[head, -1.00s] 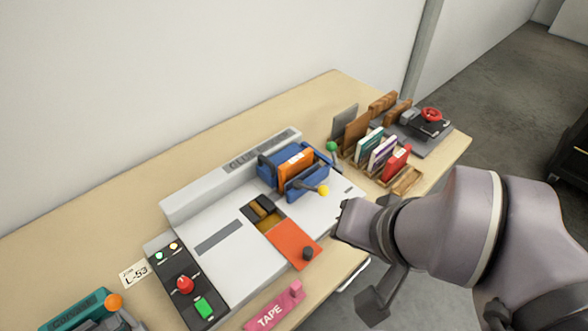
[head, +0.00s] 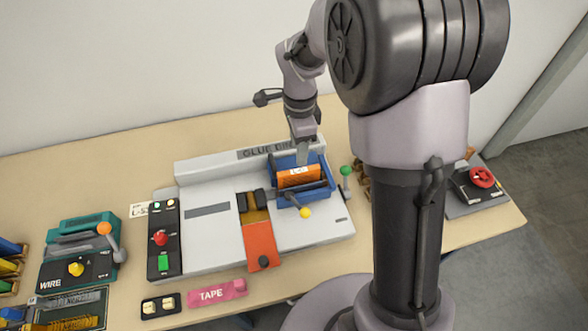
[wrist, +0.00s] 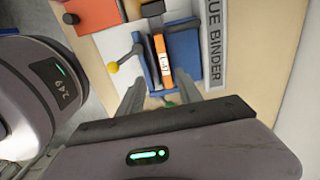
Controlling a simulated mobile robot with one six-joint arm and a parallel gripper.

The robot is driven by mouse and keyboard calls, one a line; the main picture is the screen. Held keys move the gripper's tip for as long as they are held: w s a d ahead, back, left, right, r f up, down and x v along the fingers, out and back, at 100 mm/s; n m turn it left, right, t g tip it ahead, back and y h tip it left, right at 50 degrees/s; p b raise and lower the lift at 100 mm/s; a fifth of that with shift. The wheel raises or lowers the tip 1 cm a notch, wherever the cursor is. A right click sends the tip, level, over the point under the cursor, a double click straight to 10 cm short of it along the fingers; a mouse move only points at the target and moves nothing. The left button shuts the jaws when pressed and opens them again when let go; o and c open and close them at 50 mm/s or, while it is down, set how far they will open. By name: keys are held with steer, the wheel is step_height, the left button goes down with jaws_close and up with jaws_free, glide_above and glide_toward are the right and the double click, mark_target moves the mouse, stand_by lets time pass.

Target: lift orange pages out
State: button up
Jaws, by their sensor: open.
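The orange pages (head: 298,176) stand in the blue clamp (head: 318,190) on the right part of the glue binder (head: 215,222), with a white label on top. In the wrist view the orange pages (wrist: 162,58) show as a narrow strip between blue jaws (wrist: 184,50). My gripper (head: 302,155) is above and just behind the pages in the head view. In the wrist view my gripper (wrist: 160,92) has its two fingers spread apart, open and empty, with the pages lying ahead between them. The fingertips are partly hidden in the head view.
A lever with a yellow knob (head: 305,213) is at the clamp's front, and a green knob (head: 346,170) stands to its right. A red button (head: 160,238), pink tape block (head: 218,291) and teal wire machine (head: 80,255) are leftward. My arm hides the book rack.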

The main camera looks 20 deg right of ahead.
glide_above(299, 170)
steer(key=f, duration=0.3)
steer(key=s+f+b, duration=0.1)
steer(key=f, duration=0.1)
steer(key=shift+a, duration=0.15)
steer(key=f, duration=0.1)
steer(key=f+b, duration=0.1)
steer(key=f, duration=0.1)
steer(key=w+f, duration=0.1)
steer(key=f, duration=0.1)
steer(key=shift+f+b, duration=0.2)
steer(key=shift+b, duration=0.1)
steer(key=shift+r, duration=0.1)
steer(key=shift+c, duration=1.1)
jaws_close()
